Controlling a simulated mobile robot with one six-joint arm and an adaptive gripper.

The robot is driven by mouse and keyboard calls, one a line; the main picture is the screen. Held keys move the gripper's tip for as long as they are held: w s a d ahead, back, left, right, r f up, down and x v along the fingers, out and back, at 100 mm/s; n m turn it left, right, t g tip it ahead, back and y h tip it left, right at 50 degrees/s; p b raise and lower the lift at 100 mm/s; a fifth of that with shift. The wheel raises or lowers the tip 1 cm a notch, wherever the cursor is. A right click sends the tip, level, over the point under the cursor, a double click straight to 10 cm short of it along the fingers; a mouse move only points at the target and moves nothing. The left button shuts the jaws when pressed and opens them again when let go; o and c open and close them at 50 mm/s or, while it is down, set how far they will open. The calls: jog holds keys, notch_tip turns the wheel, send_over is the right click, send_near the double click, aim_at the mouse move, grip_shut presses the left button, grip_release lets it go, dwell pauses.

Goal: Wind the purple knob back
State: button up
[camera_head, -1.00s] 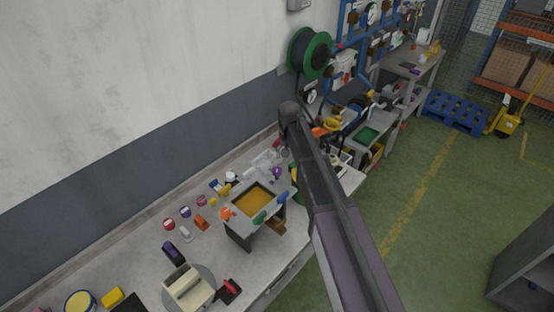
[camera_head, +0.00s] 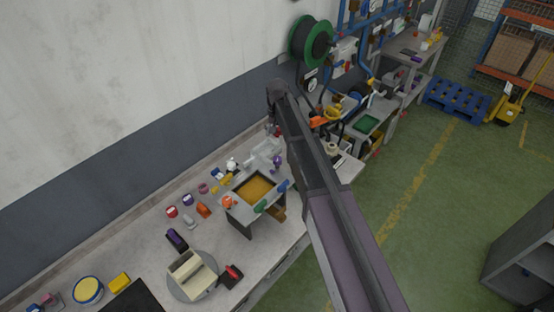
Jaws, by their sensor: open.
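A small purple knob-like piece (camera_head: 277,161) stands at the back right corner of a grey stand with a yellow-orange sunken top (camera_head: 232,210). It is small, so its turn position cannot be read. My dark arm reaches up from the lower right, and its link passes just right of the purple piece. My gripper cannot be made out; the end of my arm is hidden or not shown. No contact with the purple piece is visible.
The stand also carries an orange piece (camera_head: 228,202), a green one (camera_head: 261,206) and a blue one (camera_head: 284,185). A round turntable (camera_head: 211,289) with a cream block (camera_head: 188,273) is at front left. A wall lies behind the bench; green floor is open at right.

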aim_at(278, 158)
jog(key=shift+f+b, duration=6.55)
jog(key=shift+f, duration=0.15)
jog(key=c, duration=1.1)
